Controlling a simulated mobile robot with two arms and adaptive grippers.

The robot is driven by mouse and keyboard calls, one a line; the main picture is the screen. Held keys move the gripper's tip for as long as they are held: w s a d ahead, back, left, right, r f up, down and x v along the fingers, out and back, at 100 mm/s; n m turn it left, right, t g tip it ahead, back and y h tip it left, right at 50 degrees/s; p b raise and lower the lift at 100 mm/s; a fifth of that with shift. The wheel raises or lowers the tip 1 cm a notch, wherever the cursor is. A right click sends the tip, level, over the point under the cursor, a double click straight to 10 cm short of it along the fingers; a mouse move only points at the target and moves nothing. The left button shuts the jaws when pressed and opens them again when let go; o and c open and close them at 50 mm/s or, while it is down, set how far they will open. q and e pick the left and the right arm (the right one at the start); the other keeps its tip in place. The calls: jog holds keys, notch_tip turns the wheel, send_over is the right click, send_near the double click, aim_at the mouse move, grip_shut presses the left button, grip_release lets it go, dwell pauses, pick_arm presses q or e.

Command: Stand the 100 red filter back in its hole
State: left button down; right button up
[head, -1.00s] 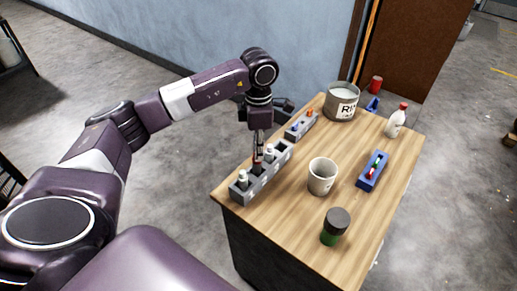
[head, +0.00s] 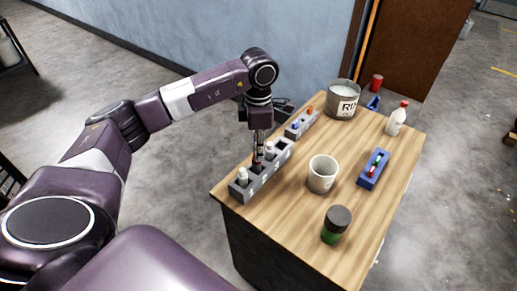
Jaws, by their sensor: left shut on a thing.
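A grey rack (head: 262,182) with a row of holes stands along the left edge of the wooden table. Two filters with pale tops stand in it, one near the front (head: 243,176) and one further back (head: 270,151). A dark red filter (head: 257,166) is between them at the rack, upright, its lower part hidden by the rack. My left gripper (head: 258,157) points down over the rack and is shut on this filter's top. The filter's label is too small to read. My right gripper is out of view.
A white cup (head: 322,175) stands right of the rack, with a dark-capped green jar (head: 336,225) in front. A small grey tray (head: 302,124), a grey can (head: 342,100), a blue holder (head: 373,170) and a red-capped bottle (head: 397,119) are further off.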

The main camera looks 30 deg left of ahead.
pick_arm(q)
jog(key=shift+f, duration=0.4)
jog(key=c, duration=1.8)
grip_release()
jog(key=shift+o, duration=0.4)
jog(key=shift+o, duration=1.1)
jog(key=shift+r, duration=0.1)
jog(key=shift+r+p, duration=1.85)
jog(key=shift+r, duration=1.55)
